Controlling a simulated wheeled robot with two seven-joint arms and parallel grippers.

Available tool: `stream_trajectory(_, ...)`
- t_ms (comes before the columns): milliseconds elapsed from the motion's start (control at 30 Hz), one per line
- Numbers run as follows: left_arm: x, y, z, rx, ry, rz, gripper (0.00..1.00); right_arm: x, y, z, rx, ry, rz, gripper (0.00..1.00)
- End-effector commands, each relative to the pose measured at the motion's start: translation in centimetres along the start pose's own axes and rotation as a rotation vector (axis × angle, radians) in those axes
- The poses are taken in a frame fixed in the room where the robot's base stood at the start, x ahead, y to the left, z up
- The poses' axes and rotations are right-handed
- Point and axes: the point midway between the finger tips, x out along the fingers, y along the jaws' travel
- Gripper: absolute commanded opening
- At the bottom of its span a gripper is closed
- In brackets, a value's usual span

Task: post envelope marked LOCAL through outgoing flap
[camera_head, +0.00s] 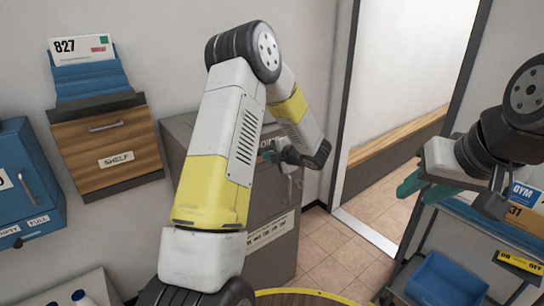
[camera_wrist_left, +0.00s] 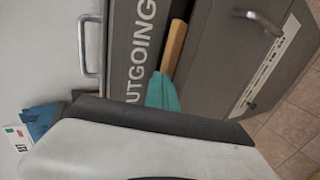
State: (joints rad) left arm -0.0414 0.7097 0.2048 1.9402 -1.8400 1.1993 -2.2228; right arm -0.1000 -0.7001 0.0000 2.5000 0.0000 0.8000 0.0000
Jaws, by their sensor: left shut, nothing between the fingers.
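The grey outgoing box (camera_head: 185,135) stands against the wall, partly hidden by my left arm. Its OUTGOING lettering (camera_wrist_left: 140,50) shows in the left wrist view. My left gripper (camera_head: 291,168) is at the front of this box, shut with nothing in it. Its teal fingers (camera_wrist_left: 162,93) show in the left wrist view, at a dark gap beside the lettering. A tan strip (camera_wrist_left: 174,47) sits at that gap; I cannot tell whether it is an envelope. My right gripper (camera_head: 423,188) is at the right, its teal fingers apart and empty. I see no readable LOCAL mark.
An envelope marked 827 (camera_head: 82,48) stands in a blue holder above the wooden SHELF box (camera_head: 105,155). A blue cabinet (camera_head: 30,185) is at the left. A trolley with a blue bin (camera_head: 440,280) is at the right. A doorway opens behind.

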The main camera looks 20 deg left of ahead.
Motion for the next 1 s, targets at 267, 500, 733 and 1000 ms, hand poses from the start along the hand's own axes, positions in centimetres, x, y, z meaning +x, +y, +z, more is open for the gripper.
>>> stream_trajectory(267, 1.2, -0.7, 0.0, 0.001, 0.0, 0.0, 0.0, 0.0, 0.0, 0.0, 0.0, 0.0, 0.0, 0.36)
stream_trajectory(500, 2.2, -1.3, 0.0, 0.001, 0.001, 0.0, 0.0, 0.0, 0.0, 0.0, 0.0, 0.0, 0.0, 0.36)
stream_trajectory(733, 2.4, -1.3, 0.0, 0.0, 0.0, 0.0, 0.0, 0.0, 0.0, 0.0, 0.0, 0.0, 0.0, 0.36)
stream_trajectory(1000, 2.6, -1.4, 0.0, 0.0, 0.0, 0.0, 0.0, 0.0, 0.0, 0.0, 0.0, 0.0, 0.0, 0.36)
